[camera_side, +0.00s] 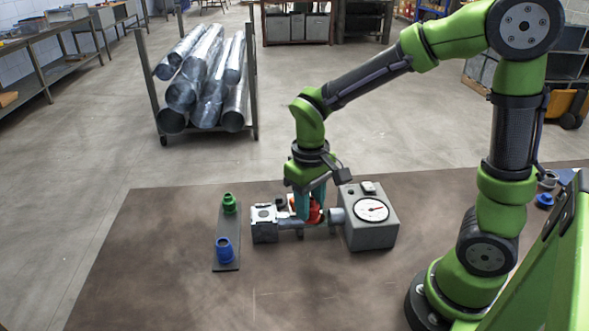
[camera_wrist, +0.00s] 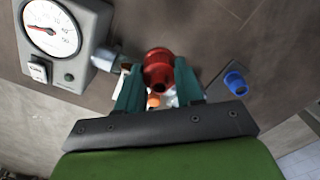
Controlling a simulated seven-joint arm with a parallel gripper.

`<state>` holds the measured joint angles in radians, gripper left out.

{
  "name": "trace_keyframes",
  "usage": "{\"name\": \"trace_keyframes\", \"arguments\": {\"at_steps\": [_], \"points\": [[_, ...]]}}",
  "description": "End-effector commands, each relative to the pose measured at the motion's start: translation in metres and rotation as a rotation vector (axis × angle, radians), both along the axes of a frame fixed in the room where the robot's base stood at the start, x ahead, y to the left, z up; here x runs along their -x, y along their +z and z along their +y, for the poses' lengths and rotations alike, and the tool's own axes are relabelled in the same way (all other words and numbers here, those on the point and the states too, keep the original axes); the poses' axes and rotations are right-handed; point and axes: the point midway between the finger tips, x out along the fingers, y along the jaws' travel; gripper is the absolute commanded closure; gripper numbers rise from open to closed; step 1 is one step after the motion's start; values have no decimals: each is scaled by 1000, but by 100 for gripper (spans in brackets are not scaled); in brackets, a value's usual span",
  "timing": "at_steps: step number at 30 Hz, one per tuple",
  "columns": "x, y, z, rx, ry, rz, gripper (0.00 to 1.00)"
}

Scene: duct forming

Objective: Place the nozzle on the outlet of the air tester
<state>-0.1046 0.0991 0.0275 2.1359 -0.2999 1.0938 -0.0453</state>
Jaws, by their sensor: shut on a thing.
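The red nozzle (camera_side: 315,213) is between the teal fingers of my gripper (camera_side: 308,205), which are shut on it. In the wrist view the red nozzle (camera_wrist: 158,67) shows its round open end between the fingertips (camera_wrist: 158,76). The air tester (camera_side: 371,234) is a grey box with a round dial, standing on the table. Its outlet (camera_side: 336,215) is a short grey tube on its left side, close to the nozzle; it also shows in the wrist view (camera_wrist: 105,59). I cannot tell whether nozzle and outlet touch. The fingers partly hide the nozzle.
A grey block-shaped device (camera_side: 264,224) stands just left of my gripper. Further left, a dark strip (camera_side: 227,246) bears a green nozzle (camera_side: 229,203) and a blue nozzle (camera_side: 224,249). The front of the brown table is clear. A rack of metal ducts (camera_side: 207,80) stands behind.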

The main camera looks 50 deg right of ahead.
Motion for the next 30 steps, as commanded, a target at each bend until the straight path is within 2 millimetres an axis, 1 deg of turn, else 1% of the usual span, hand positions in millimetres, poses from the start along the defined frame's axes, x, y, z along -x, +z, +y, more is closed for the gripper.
{"name": "trace_keyframes", "arguments": {"at_steps": [1,3,6,9,12,15,18,23,30], "points": [[-18,1,3,1,2,2,97],[-42,4,7,2,4,0,97],[-73,9,12,2,7,-6,97],[-97,16,16,0,5,-14,97],[-112,23,18,0,5,-23,97],[-120,31,19,-3,4,-35,97],[-119,31,19,-4,3,-28,97],[-118,17,19,-4,5,-25,97],[-118,-11,19,-4,5,-24,97]]}}
